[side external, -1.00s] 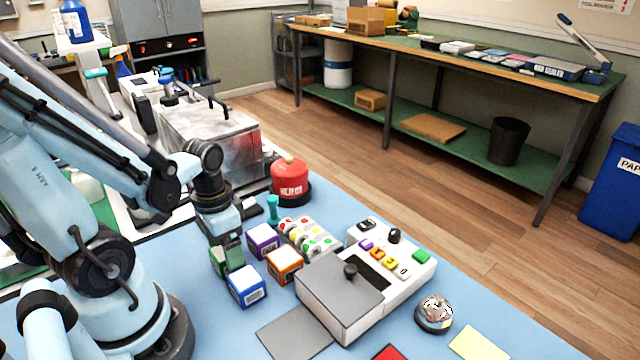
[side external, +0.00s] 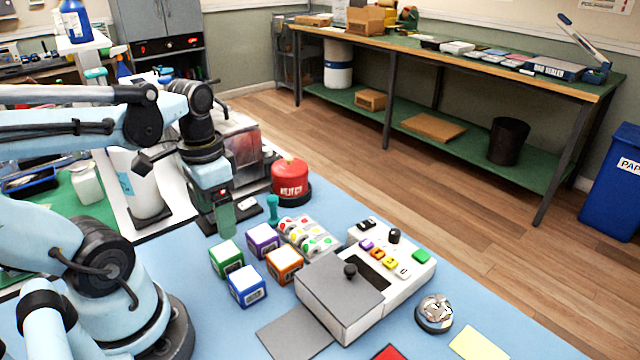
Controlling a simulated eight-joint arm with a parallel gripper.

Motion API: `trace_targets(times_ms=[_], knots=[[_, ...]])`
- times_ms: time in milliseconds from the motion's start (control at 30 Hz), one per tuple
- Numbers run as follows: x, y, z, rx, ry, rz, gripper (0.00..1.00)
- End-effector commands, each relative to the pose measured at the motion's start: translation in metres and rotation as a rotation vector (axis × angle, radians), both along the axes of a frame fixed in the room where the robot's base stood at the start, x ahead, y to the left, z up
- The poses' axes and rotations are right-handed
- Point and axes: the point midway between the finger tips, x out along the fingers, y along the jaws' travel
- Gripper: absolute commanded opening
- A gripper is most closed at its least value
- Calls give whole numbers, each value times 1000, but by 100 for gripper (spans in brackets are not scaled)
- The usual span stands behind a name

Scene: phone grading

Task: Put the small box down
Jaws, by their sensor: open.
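Several small cube boxes with white tops stand on the blue mat: a green box (side external: 226,259), a purple box (side external: 263,241), an orange box (side external: 284,266) and a blue box (side external: 247,287). The picture does not tell which of them is the small box of the task. My gripper (side external: 222,222) points down, above and behind the green box and apart from it. It is open, with nothing seen between its fingers.
A grey and white machine (side external: 365,285) with colored buttons stands right of the boxes. Label rolls (side external: 308,236), a teal stamp (side external: 272,208) and a red canister (side external: 290,180) are behind them. A silver bell (side external: 434,313) stands right. The blue mat (side external: 190,270) is bare left of the boxes.

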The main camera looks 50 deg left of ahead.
Motion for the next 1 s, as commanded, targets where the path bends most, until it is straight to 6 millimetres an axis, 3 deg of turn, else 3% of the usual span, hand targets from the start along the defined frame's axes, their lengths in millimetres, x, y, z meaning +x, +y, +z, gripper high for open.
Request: trace_targets(times_ms=[333, 467, 600, 700, 833, 1000], knots=[[6, -3, 17, 12, -33, -4, 83], [38, -18, 13, 49, -193, -13, 83], [76, -46, 15, 48, -418, -13, 83], [94, -64, 20, 22, -538, -10, 83], [104, -75, 25, -2, -614, -3, 83], [105, -76, 26, -4, -622, 0, 83]])
